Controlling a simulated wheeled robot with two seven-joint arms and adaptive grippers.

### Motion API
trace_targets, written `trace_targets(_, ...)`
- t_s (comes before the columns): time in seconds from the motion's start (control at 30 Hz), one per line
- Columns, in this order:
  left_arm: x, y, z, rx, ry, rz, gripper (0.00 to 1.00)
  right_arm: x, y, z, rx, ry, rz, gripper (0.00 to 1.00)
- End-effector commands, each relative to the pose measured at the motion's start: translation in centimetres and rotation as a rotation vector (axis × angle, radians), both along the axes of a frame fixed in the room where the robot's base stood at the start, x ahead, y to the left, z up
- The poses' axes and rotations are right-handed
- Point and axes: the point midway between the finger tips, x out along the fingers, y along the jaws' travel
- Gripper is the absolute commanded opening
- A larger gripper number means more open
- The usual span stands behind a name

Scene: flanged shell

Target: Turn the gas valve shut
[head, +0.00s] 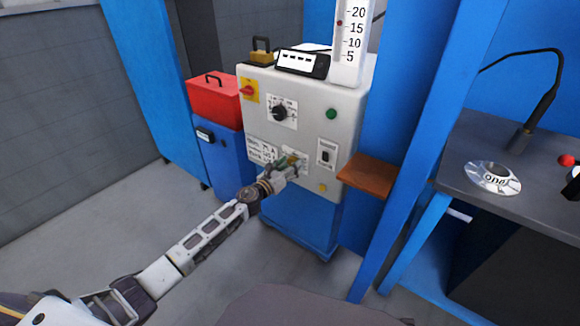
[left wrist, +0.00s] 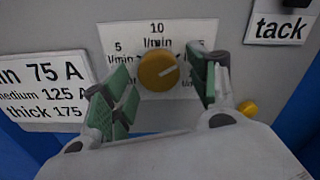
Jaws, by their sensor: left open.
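The gas valve is a round yellow knob (left wrist: 158,70) on a white plate marked in l/min, on the front of the grey machine (head: 348,105). Its pale pointer line points right and slightly up. "5" stands left of it, "10" above, and the right-hand label is partly hidden by a finger. My left gripper (head: 287,166) is at the lower front of the machine. In the left wrist view its green-padded fingers are open, one on each side of the knob, with gaps between. In the head view the gripper mostly hides the knob. My right gripper is not in view.
A black rotary switch (head: 280,112) and a toggle switch (head: 326,156) sit near the valve. A brown shelf (head: 367,175) juts out to the right. A red toolbox (head: 213,102) stands on the left. A blue post (head: 420,150) and a dark bench (head: 460,150) are further right.

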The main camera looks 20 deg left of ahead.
Motion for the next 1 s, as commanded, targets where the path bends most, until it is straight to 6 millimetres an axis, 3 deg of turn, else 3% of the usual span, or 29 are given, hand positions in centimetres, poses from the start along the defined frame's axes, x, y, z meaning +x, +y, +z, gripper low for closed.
trace_targets(0.13, -0.01, 0.00, 0.00, 0.000, 0.000, 0.000, 0.57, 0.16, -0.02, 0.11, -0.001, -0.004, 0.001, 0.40)
trace_targets(0.47, -0.02, 0.02, 0.00, 0.000, 0.000, 0.000, 0.14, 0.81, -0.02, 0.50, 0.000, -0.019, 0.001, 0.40)
trace_targets(1.0, -0.02, -0.03, 0.08, -0.107, 0.038, 0.001, 0.14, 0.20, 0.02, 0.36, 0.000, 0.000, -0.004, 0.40)
